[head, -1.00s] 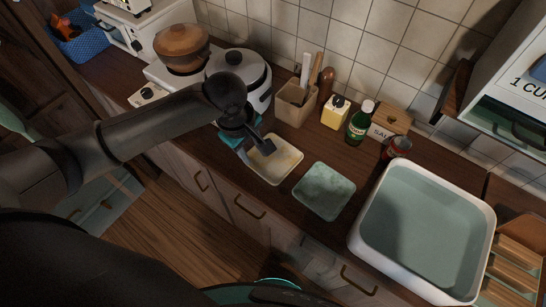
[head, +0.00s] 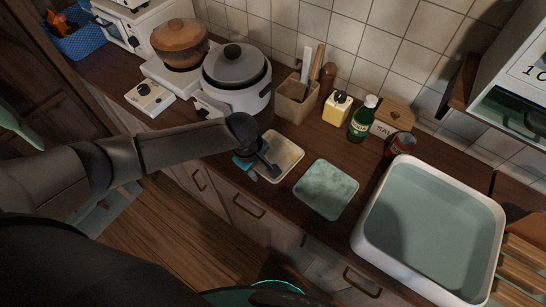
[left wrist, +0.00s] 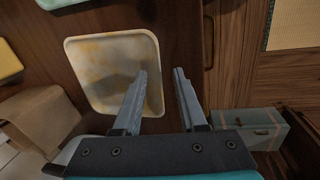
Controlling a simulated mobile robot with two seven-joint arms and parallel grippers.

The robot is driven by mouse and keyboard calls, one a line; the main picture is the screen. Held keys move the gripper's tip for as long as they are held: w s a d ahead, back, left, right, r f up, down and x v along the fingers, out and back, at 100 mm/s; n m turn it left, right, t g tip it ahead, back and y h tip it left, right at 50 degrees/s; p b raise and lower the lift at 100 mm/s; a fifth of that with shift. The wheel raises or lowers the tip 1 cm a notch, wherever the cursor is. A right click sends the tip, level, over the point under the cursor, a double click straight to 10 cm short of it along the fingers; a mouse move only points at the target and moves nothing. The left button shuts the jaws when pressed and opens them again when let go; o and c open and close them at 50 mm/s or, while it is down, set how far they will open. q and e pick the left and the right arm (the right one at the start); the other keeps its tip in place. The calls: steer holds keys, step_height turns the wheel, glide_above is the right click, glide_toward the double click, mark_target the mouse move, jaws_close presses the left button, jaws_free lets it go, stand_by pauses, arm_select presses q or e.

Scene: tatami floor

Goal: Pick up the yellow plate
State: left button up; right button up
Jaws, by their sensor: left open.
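The yellow plate (head: 287,152) is a pale, yellow-stained square dish lying flat on the dark wood counter near its front edge. My left gripper (head: 264,170) is open at the plate's front-left side in the head view. In the left wrist view the plate (left wrist: 105,60) lies left of centre. There one finger of the gripper (left wrist: 161,73) overlaps the plate near its edge, and the other lies outside it. The gap between the fingers spans the rim, and nothing is held. Whether a finger touches the plate cannot be told. My right gripper is not in view.
A green square plate (head: 327,189) lies just right of the yellow one. A utensil holder (head: 295,99), a yellow bottle (head: 337,108) and a green bottle (head: 361,121) stand behind. A rice cooker (head: 236,80) stands left and a large white basin (head: 365,239) right.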

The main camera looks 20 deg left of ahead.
arm_select(q)
steer(key=shift+w+d+f, duration=0.1)
steer(key=shift+w+f, duration=0.05)
steer(key=shift+f, duration=0.65)
steer(key=c, duration=0.6)
jaws_close()
